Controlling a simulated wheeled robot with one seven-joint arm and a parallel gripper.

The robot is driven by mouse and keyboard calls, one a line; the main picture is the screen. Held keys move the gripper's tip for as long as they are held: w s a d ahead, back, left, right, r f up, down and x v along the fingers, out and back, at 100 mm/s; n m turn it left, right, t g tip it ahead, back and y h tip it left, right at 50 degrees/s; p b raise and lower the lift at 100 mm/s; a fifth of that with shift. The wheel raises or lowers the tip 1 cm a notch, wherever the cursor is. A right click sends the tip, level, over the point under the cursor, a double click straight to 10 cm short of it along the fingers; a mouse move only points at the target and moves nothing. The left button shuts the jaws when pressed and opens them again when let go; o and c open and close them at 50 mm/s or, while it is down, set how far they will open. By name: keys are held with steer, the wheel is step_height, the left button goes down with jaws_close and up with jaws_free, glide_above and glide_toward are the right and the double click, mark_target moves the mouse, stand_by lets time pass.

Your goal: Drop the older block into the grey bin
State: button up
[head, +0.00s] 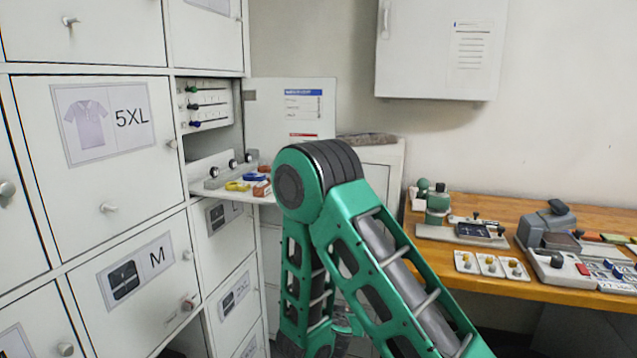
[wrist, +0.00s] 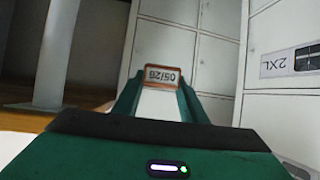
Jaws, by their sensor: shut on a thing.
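My gripper (wrist: 161,86) is in the wrist view, its two green fingers shut on a small block (wrist: 162,74). The block has a reddish-brown rim and a pale face with a printed date, which looks like 05/28 but is too small to read surely. The block is held in the air, with pale locker doors behind it. In the head view my green arm bends downward in the middle, and the gripper and held block are not clearly seen there. I cannot make out a grey bin in either view.
White lockers (head: 91,178) fill the left. An open compartment holds a shelf (head: 240,196) with small coloured items. A wooden table (head: 545,290) at right carries several devices and cards. The wrist view shows a 2XL label (wrist: 291,61), upside down, and a pale post (wrist: 56,50).

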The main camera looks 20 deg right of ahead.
steer(key=shift+d, duration=0.35)
